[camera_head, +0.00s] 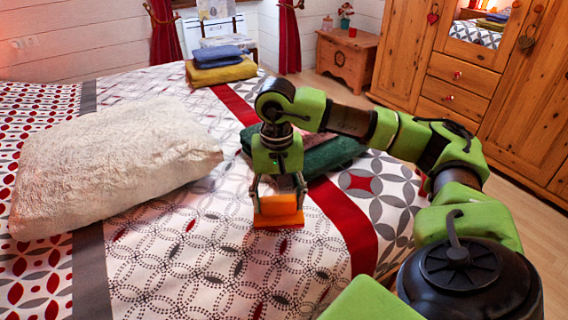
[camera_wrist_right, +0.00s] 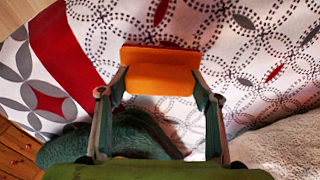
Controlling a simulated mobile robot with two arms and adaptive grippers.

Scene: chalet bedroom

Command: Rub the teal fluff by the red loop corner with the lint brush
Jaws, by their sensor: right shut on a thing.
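My right gripper (camera_head: 280,199) is shut on the orange lint brush (camera_head: 279,207), which has a red edge along its base. The brush is over the patterned bedcover (camera_head: 220,260); I cannot tell whether it touches. In the right wrist view the orange block (camera_wrist_right: 160,77) sits between the two fingers of the right gripper (camera_wrist_right: 160,88). No red loop corner can be made out. My left gripper is out of view.
A fluffy white pillow (camera_head: 110,165) lies left of the gripper. Folded green cloths (camera_head: 330,155) lie just behind it, partly hidden by my arm. Blue and yellow folded cloths (camera_head: 221,70) lie at the far bed edge. The cover in front of the brush is clear.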

